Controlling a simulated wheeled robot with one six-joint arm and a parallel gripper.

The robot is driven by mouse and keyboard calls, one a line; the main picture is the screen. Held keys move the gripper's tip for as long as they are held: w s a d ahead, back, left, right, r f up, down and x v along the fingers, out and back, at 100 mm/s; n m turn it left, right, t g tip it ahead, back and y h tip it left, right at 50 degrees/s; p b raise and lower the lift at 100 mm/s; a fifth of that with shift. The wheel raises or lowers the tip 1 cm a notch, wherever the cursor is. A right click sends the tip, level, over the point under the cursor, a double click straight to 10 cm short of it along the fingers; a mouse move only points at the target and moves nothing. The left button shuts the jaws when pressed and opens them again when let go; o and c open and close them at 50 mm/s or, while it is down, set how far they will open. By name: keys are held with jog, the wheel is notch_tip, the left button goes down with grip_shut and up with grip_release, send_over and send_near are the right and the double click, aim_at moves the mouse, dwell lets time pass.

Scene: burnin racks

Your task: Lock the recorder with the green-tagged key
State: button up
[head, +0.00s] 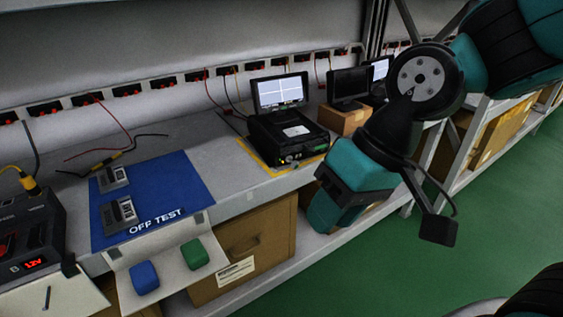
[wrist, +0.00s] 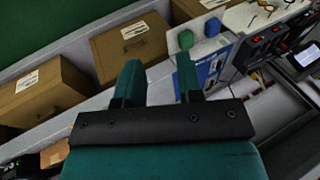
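The recorder (head: 288,136) is a black box with a raised lit screen, standing on a yellow-edged patch of the bench. A green tag (head: 194,253) and a blue tag (head: 145,277) sit on a pale panel at the bench's front edge; they also show in the wrist view, green (wrist: 185,40) and blue (wrist: 212,27). I cannot make out the keys of these tags. My gripper (wrist: 159,78) is open and empty, its fingers well apart. In the head view it is in front of the bench, right of the tags and apart from them.
A blue "OFF TEST" mat (head: 178,195) holds two small grey units. A red-display device (head: 32,235) stands at the far left. Cardboard boxes (head: 245,250) fill the lower shelf. Another screen (head: 349,86) stands right of the recorder. The green floor (head: 350,275) is clear.

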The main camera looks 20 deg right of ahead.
jog(key=w+d+m+t+y+p, duration=0.2)
jog(key=w+d+m+p, duration=0.15)
jog(key=w+m, duration=0.45)
jog(key=m+t+p, duration=0.5)
jog(key=m+t, duration=0.1)
jog(key=m, duration=1)
send_near(295, 164)
jog(key=shift+h, duration=0.3)
jog(key=b+x, duration=0.2)
jog(key=x, duration=0.6)
jog(key=shift+a+r+b, duration=0.1)
jog(key=shift+a+b, duration=0.1)
jog(key=shift+b, duration=0.2)
grip_shut()
